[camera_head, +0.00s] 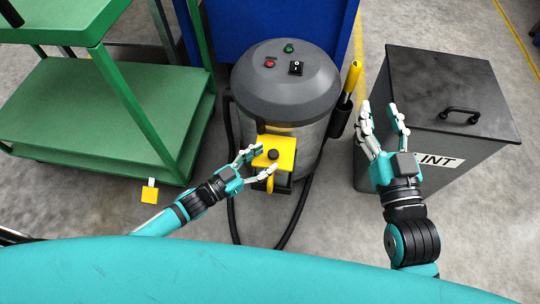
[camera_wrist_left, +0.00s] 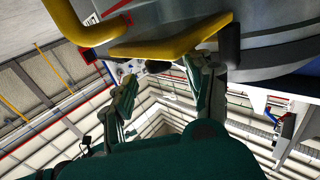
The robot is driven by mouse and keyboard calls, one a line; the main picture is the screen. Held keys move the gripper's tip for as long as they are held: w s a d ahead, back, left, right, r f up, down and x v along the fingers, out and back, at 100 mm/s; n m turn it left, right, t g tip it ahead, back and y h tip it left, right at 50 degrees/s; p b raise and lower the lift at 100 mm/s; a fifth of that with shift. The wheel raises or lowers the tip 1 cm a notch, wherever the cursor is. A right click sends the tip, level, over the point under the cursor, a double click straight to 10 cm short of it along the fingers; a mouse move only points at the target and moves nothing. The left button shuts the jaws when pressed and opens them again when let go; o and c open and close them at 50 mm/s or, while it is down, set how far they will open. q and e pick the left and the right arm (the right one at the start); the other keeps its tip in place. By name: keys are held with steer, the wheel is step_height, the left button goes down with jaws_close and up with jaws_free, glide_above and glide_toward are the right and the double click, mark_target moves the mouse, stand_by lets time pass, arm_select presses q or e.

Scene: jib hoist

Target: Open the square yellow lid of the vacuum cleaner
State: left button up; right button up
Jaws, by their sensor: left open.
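The vacuum cleaner (camera_head: 286,85) is a grey drum with a dark domed top. In the left wrist view the fingers (camera_wrist_left: 165,85) are spread below a yellow part (camera_wrist_left: 180,42) beside the grey drum.
A green two-level cart (camera_head: 95,110) stands at the left. A dark grey bin (camera_head: 440,95) with a handle stands at the right. A black hose (camera_head: 300,205) loops around the vacuum, and a yellow-handled wand (camera_head: 350,80) stands at its right. Blue panels are behind.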

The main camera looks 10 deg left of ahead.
arm_select(q)
steer(key=shift+x, duration=1.4)
arm_select(e)
steer(key=shift+s+a+r+t+y, duration=0.1)
steer(key=shift+r+t+y, duration=0.05)
steer(key=shift+r+t, duration=0.4)
steer(key=shift+s+r+t+y, duration=0.15)
steer(key=shift+r+t, duration=0.2)
steer(key=shift+r, duration=0.4)
arm_select(q)
steer(key=shift+c, duration=0.4)
jaws_close()
